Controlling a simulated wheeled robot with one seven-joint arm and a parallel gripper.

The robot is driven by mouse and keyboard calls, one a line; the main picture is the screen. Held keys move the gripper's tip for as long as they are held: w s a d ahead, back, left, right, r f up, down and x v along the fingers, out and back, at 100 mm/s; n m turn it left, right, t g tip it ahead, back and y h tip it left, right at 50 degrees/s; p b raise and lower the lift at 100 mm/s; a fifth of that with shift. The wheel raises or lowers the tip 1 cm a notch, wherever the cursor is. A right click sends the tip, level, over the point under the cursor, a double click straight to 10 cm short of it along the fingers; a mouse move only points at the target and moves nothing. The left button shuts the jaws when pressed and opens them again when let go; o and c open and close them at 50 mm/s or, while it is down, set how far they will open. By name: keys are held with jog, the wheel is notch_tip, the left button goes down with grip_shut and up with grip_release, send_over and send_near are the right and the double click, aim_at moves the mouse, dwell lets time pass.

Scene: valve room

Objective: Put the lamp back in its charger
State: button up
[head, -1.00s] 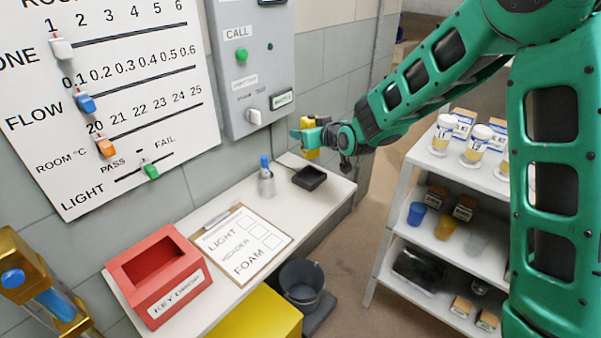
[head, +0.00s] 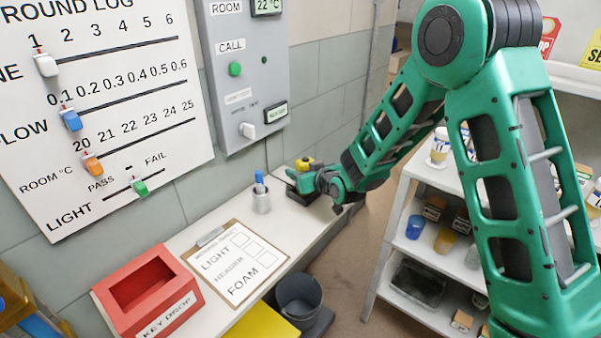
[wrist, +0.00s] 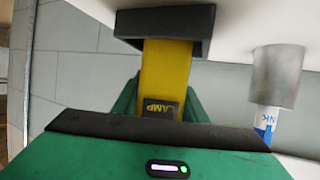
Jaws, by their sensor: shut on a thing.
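The yellow lamp (head: 305,162) is gripped upright over the black charger (head: 302,197) at the far end of the white shelf. In the wrist view the lamp (wrist: 165,68) shows a dark "LAMP" label. Its lower end meets the opening of the charger (wrist: 163,22); I cannot tell how deep it sits. My gripper (head: 304,178) is shut on the lamp, just above the charger, and its green fingers (wrist: 158,105) flank the lamp in the wrist view. My gripper hides part of the charger in the head view.
A metal cup with a blue marker (head: 261,197) stands close left of the charger. A clipboard (head: 235,263) and red key drop box (head: 148,292) lie nearer on the shelf (head: 205,235). The wall panel (head: 244,90) rises behind. A rack (head: 395,235) stands right.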

jog(key=o, duration=1.3)
jog(key=v, duration=1.2)
